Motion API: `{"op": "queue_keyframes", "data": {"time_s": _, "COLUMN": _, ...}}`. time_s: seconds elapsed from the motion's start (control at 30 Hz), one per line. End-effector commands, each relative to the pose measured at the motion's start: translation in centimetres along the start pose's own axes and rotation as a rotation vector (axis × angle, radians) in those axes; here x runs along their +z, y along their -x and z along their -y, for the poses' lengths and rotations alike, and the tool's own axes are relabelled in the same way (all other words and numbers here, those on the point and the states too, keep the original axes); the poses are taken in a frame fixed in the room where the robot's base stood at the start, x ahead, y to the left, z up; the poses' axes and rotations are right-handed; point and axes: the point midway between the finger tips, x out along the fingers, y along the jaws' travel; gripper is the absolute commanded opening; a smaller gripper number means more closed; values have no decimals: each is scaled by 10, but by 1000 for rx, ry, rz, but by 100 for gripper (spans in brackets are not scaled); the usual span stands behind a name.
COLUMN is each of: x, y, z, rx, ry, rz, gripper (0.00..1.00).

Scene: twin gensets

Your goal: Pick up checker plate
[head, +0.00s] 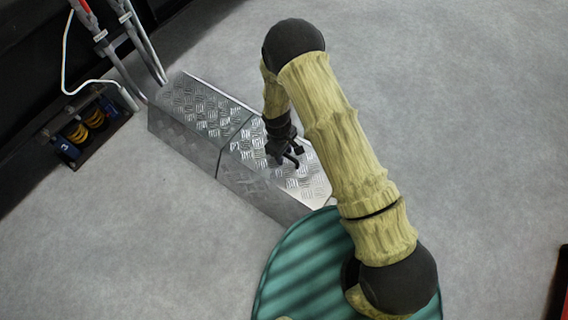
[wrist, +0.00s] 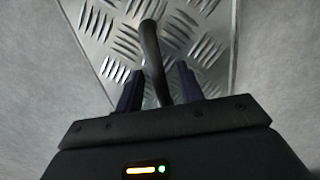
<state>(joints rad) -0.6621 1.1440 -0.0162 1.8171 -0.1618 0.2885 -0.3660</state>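The checker plate (head: 303,182) is a silvery raised-tread metal panel, the nearer of two on a low metal-sided box. It also shows in the wrist view (wrist: 205,52), filling the upper middle. A dark curved handle (wrist: 150,45) stands on the plate. My gripper (head: 287,158) is low over the plate, pointing down. In the wrist view its two dark blue fingers (wrist: 159,82) stand apart, one on each side of the handle, with gaps visible. The gripper's body hides the lower part of the plate.
A second checker panel (head: 205,108) adjoins at the upper left. Pipes (head: 140,50) and a unit with yellow coils (head: 85,128) stand beyond it. A green ribbed round surface (head: 305,265) is near the box's front end. Grey floor (head: 470,120) is clear on the right.

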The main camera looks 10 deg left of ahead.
Motion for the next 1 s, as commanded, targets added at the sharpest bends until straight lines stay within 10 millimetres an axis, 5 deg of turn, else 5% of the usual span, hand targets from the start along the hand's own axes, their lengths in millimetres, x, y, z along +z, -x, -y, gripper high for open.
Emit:
{"op": "queue_keyframes", "data": {"time_s": 0.37, "x": 0, "y": 0, "z": 0, "rx": 0, "ry": 0, "rz": 0, "gripper": 36}}
{"op": "queue_keyframes", "data": {"time_s": 0.57, "x": 0, "y": 0, "z": 0, "rx": 0, "ry": 0, "rz": 0, "gripper": 0}}
{"op": "queue_keyframes", "data": {"time_s": 1.0, "x": 0, "y": 0, "z": 0, "rx": 0, "ry": 0, "rz": 0, "gripper": 0}}
